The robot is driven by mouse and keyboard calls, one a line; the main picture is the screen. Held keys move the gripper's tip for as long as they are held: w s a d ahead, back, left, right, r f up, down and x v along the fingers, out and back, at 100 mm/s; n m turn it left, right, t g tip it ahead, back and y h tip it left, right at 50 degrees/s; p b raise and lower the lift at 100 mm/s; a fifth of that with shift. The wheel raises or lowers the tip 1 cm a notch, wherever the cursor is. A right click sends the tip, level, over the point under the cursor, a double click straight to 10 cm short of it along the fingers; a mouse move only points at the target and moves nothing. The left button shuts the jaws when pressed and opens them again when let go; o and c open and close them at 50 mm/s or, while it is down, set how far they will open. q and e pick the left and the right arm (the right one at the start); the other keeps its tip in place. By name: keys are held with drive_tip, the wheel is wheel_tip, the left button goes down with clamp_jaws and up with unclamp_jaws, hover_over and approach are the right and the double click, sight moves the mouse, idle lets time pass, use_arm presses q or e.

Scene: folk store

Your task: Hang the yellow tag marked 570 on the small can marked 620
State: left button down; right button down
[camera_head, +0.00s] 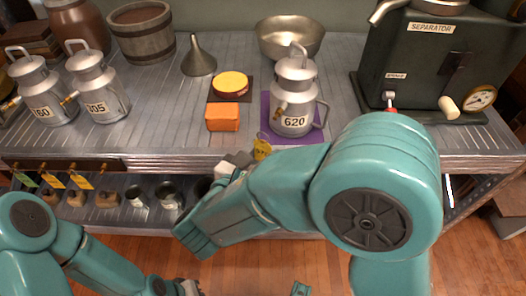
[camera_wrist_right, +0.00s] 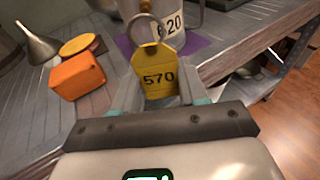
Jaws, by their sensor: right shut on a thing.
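The small can marked 620 (camera_head: 296,97) stands upright on a purple mat (camera_head: 320,125) on the grey counter. A small brass spout sticks out on its left side. The yellow tag marked 570 (camera_wrist_right: 158,78) is upright with its metal ring on top. My right gripper (camera_wrist_right: 158,95) is shut on the tag, one finger on each side. In the wrist view the ring overlaps the lower can, but I cannot tell if it touches. In the head view the tag (camera_head: 262,149) is at the counter's front edge, below the spout. My left gripper (camera_head: 190,287) is low at the bottom edge, mostly hidden.
An orange block (camera_head: 222,118) and a yellow round (camera_head: 231,84) sit left of the can, with a funnel (camera_head: 198,58) behind. The separator (camera_head: 430,60) stands at right. Two more cans stand at left.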

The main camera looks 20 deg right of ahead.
drive_tip(key=shift+w+d+f, duration=0.15)
drive_tip(key=shift+w, duration=0.4)
drive_tip(key=shift+b+x, duration=0.4)
drive_tip(key=shift+x, duration=2.25)
drive_tip(key=shift+w+d, duration=0.25)
drive_tip(key=shift+d, duration=0.05)
drive_tip(key=c, duration=0.5)
unclamp_jaws()
